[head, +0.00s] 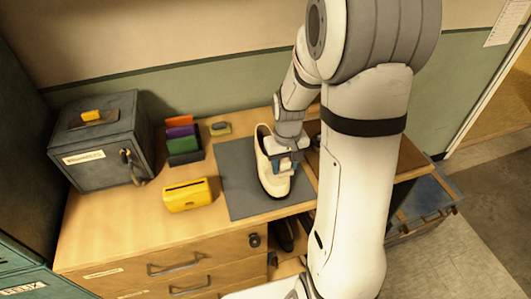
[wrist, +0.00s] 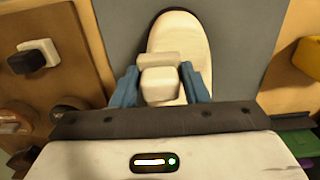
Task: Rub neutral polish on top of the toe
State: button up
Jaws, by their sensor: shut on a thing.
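A cream shoe (head: 272,180) lies on the dark grey mat (head: 236,185) on the bench, its rounded toe towards the bench's front edge. In the wrist view the toe (wrist: 182,34) points to the top of the picture. My gripper (head: 285,164) is over the shoe, and its blue fingers are shut on a pale block-shaped applicator (wrist: 160,84). The applicator's pale far part overlaps the shoe in the wrist view. Its underside is hidden, so I cannot tell whether it touches the leather. No polish is visible on the toe.
A grey metal box (head: 103,140) stands further left.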

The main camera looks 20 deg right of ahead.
jog(key=shift+d, duration=0.85)
jog(key=shift+d+r+p, duration=0.1)
jog(key=shift+r+p, duration=0.25)
notch_tip(320, 180, up, 2)
jog(key=shift+w+p, duration=0.1)
jog(key=shift+p, duration=0.2)
jog(key=shift+s+r+p, duration=0.2)
jog(key=shift+r+p, duration=0.35)
jog(key=shift+r, duration=0.1)
jog(key=shift+r+p, duration=1.4)
jog(key=shift+r, duration=0.65)
